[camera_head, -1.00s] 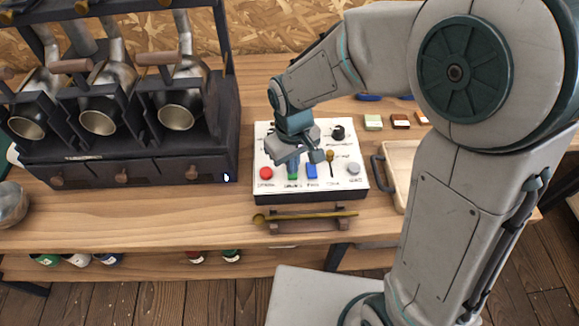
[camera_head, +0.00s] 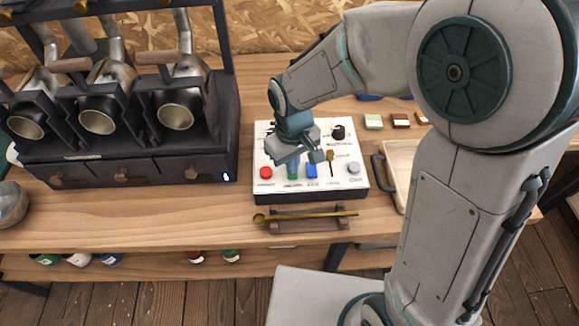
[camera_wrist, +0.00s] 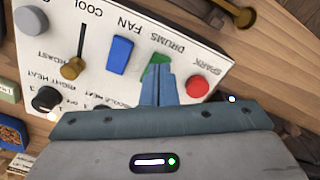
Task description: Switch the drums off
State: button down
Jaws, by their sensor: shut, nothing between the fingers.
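The white control panel (camera_head: 262,150) stands on the workbench. The green switch (camera_wrist: 152,66), by the label DRUMS in the wrist view, is partly hidden behind my fingers; its lower edge shows in the head view (camera_head: 292,177). My gripper (camera_wrist: 159,78) is shut and empty, with its fingertips over the green switch. I cannot tell whether they touch it. In the head view my gripper (camera_head: 293,162) points down at the panel. The roaster's metal drums (camera_head: 98,122) sit in a dark frame at the left.
Beside the green switch are a blue FAN switch (camera_wrist: 120,55) and a red SPARK button (camera_wrist: 197,86). A brass lever (camera_wrist: 73,66), a grey knob (camera_wrist: 32,19) and a black knob (camera_wrist: 46,98) are farther along. A brass scoop (camera_head: 305,216) lies on a rest before the panel.

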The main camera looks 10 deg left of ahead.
jog(key=shift+f+b, duration=0.65)
jog(key=shift+f, duration=0.2)
dwell(0.3)
jog(key=shift+r+p, duration=2.8)
jog(key=shift+r, duration=0.8)
jog(key=s+d+r+m+t, duration=0.1)
jog(key=s+d+r+m, duration=0.1)
jog(key=d, duration=0.5)
jog(key=s+d+r+m+t, duration=0.1)
jog(key=s+d+r+m, duration=0.2)
jog(key=d, duration=0.4)
jog(key=s+d+r+m+t, duration=0.1)
jog(key=s+d+r+m, duration=0.2)
jog(key=d+r, duration=0.2)
jog(key=d, duration=0.3)
jog(key=shift+m, duration=0.3)
